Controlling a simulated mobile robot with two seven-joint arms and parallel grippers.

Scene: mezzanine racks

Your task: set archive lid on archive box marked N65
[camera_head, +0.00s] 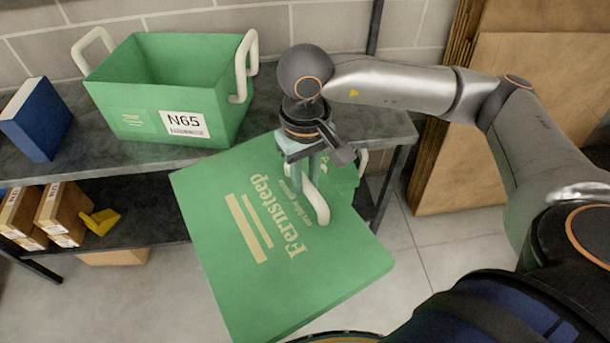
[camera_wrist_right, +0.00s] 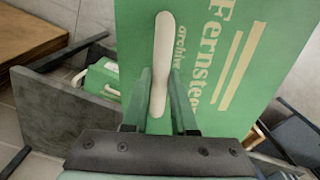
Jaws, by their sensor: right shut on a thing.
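The green archive box (camera_head: 145,100) marked N65 stands upright and open on the grey upper shelf, with cream handles at both ends. The green archive lid (camera_head: 270,270), printed "Fernsteep", hangs tilted in front of the shelf, right of and below the box and apart from it. My right gripper (camera_head: 308,186) is shut on the lid's cream handle, which also shows between the fingers in the wrist view (camera_wrist_right: 163,50). The lid (camera_wrist_right: 265,70) fills the upper right of that view. My left gripper is not in view.
A blue binder (camera_head: 38,120) stands left of the box. Small brown cartons (camera_head: 60,212) and a yellow item (camera_head: 101,223) are on the lower shelf. Part of another green container (camera_head: 340,180) shows behind the lid. Large brown boards (camera_head: 530,110) lean at the right.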

